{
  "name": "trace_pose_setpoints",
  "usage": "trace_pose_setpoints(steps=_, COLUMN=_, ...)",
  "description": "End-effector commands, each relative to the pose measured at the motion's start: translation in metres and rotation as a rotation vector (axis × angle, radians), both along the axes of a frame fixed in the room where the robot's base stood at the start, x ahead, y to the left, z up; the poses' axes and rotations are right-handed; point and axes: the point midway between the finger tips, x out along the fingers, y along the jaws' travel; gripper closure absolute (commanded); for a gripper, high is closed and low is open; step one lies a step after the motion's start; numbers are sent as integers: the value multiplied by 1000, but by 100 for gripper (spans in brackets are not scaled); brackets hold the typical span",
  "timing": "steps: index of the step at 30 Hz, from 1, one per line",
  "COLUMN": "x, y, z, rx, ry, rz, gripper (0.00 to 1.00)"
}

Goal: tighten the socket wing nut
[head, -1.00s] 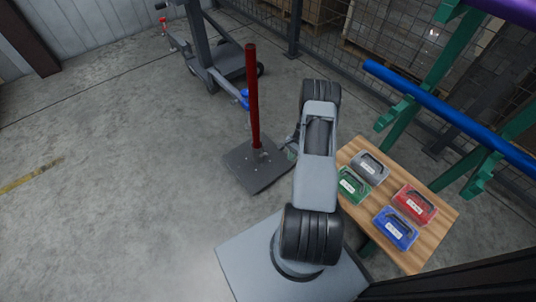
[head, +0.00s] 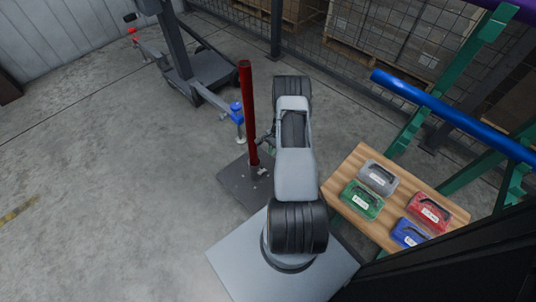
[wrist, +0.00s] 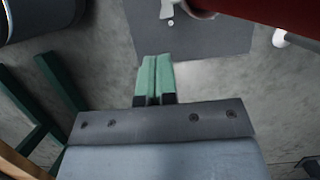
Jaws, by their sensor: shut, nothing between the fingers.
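A red post (head: 248,115) stands upright on a dark square base plate (head: 235,188). Small pale fittings (head: 262,172) show at its foot, too small to make out a wing nut. In the wrist view the red post (wrist: 270,14) crosses the top right, and the plate (wrist: 205,42) lies below it. A pale piece (wrist: 167,9), possibly the wing nut, is cut off by the top edge. My gripper (wrist: 156,62) has green fingers, shut together and empty. They point toward the plate's near edge, apart from the pale piece. In the head view my arm hides the fingers.
A wooden table (head: 352,170) with grey (head: 377,178), green (head: 362,200), red (head: 430,212) and blue (head: 410,233) strapped totes stands right of my arm. A blue bar (head: 440,110) on green supports is beyond. A wheeled stand (head: 195,75) is behind the post. Floor at left is clear.

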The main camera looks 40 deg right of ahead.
Motion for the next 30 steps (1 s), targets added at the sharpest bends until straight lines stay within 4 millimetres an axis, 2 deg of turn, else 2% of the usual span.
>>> trace_pose_setpoints(steps=6, x=-3, y=12, z=-43, rx=2, ry=2, rz=-3, gripper=100)
trace_pose_setpoints(steps=15, x=-5, y=29, z=-92, rx=1, ry=0, rz=-1, gripper=100)
trace_pose_setpoints(steps=21, x=-5, y=37, z=-111, rx=0, ry=1, rz=1, gripper=100)
trace_pose_setpoints(steps=30, x=-5, y=40, z=-119, rx=-1, ry=0, rz=1, gripper=100)
